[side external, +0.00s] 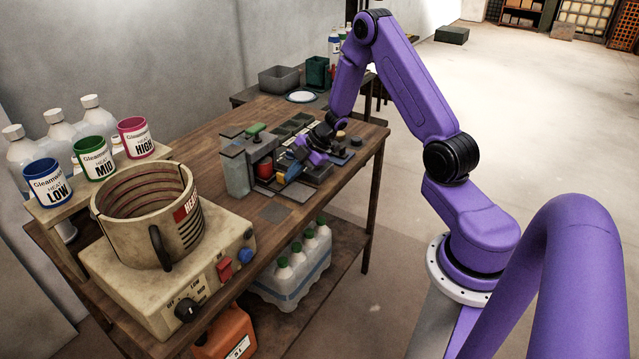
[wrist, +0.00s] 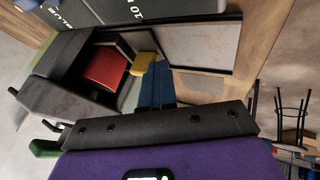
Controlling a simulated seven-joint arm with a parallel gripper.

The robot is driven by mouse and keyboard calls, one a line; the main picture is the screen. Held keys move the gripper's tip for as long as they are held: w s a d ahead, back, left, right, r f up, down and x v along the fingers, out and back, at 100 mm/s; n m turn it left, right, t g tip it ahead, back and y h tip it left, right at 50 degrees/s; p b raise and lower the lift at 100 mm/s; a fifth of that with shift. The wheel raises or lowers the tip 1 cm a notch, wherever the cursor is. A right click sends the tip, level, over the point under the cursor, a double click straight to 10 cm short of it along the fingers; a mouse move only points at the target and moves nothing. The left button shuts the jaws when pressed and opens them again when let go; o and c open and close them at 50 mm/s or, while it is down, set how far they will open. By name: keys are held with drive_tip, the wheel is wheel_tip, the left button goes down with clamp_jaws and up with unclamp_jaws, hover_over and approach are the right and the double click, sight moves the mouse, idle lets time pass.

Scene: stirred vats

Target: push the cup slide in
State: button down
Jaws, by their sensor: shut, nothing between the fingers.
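A grey and dark dispenser-like unit (side external: 237,172) stands on the wooden bench. Its dark open-fronted housing (wrist: 62,95) fills the left of the wrist view. A red block (wrist: 105,68), perhaps the cup slide, sits inside that opening; red also shows in the side view (side external: 264,169). My gripper (side external: 287,174) is low over the bench, beside the unit. In the wrist view my gripper (wrist: 152,82) has its blue fingers together, with nothing held. A small yellow piece (wrist: 144,64) is at the fingertips, right of the red block. I cannot tell whether they touch.
A heater with a round vat (side external: 150,215) stands at the bench's near end. LOW, MID and HIGH cups (side external: 95,158) and white bottles stand behind it. Flat dark trays (side external: 297,124) lie beyond the unit.

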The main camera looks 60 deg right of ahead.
drive_tip(key=shift+w, duration=0.25)
drive_tip(key=s, duration=0.4)
drive_tip(key=shift+s+d+r, duration=0.2)
drive_tip(key=shift+s+r, duration=0.2)
drive_tip(key=v, duration=0.9)
drive_tip(key=w+a+r+m+t+h, duration=0.1)
drive_tip(key=w+a+r+h, duration=0.2)
drive_tip(key=w+a+r, duration=0.35)
drive_tip(key=s+a+r+m+h, duration=0.1)
drive_tip(key=s+a+r+m, duration=0.1)
drive_tip(key=s+a, duration=0.55)
drive_tip(key=s+a+g, duration=0.3)
drive_tip(key=s+a, duration=0.2)
drive_tip(key=s, duration=0.7)
drive_tip(key=s+a+r+m+g, duration=0.1)
drive_tip(key=s+a+g, duration=0.2)
drive_tip(key=s, duration=0.9)
drive_tip(key=shift+s+a+g, duration=0.25)
drive_tip(key=shift+a+g, duration=0.05)
drive_tip(key=shift+a, duration=0.7)
